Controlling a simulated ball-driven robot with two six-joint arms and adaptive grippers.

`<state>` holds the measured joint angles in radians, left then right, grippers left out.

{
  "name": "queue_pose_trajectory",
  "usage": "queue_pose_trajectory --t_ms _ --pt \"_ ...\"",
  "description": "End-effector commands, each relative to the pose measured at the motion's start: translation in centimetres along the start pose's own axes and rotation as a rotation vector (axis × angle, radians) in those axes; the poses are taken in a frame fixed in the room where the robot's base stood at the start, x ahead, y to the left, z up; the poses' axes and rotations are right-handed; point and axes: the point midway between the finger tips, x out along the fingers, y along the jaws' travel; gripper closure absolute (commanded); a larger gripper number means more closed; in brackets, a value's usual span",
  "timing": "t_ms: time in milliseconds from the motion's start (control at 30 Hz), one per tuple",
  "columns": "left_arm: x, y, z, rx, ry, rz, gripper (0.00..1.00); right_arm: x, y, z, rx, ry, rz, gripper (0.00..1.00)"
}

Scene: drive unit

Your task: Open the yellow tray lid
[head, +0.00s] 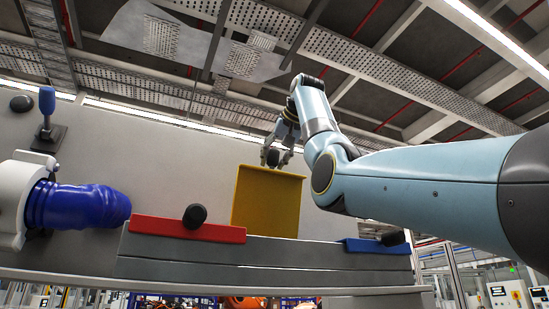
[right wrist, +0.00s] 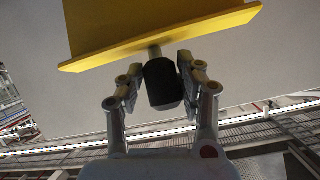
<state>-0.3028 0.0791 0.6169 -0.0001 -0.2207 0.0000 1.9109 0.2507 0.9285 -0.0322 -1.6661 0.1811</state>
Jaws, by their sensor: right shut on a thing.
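The yellow tray lid (head: 268,203) stands raised, nearly upright, between the red lid and the blue lid on the grey tray unit (head: 265,258). Its black knob (head: 273,157) is at its top edge. In the right wrist view the yellow lid (right wrist: 150,30) fills the top, and the black knob (right wrist: 163,84) sticks out from it on a short stem. My right gripper (head: 277,160) is at the knob, with one finger on each side. It is shut on the knob, which also shows between the fingers (right wrist: 157,88) in the right wrist view. My left gripper is not in view.
A red lid (head: 187,229) with a black knob lies flat to the left. A blue lid (head: 376,246) with a black knob lies to the right. A blue ribbed hose (head: 78,205) and a blue-handled lever (head: 47,105) are at the far left. A grey wall stands behind.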

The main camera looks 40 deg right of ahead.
Motion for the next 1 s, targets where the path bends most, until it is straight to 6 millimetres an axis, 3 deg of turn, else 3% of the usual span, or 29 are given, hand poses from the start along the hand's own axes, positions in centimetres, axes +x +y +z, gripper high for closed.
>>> queue_pose_trajectory --t_ms 267,300,433,767,1000 --pt "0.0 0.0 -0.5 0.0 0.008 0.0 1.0 -0.1 0.0 0.0 0.005 -0.002 -0.001 1.0" --pt "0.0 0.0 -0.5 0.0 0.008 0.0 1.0 -0.1 0.0 0.0 0.005 -0.002 -0.001 0.62" --pt "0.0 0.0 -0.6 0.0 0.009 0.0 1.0 -0.1 0.0 0.0 0.004 -0.002 -0.001 0.45" --pt "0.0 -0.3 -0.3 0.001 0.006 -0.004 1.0 -0.4 0.0 0.0 0.002 -0.001 0.0 0.45" --pt "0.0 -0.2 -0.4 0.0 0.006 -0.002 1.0 -4.7 -0.1 -0.1 0.002 0.004 -0.002 0.45"
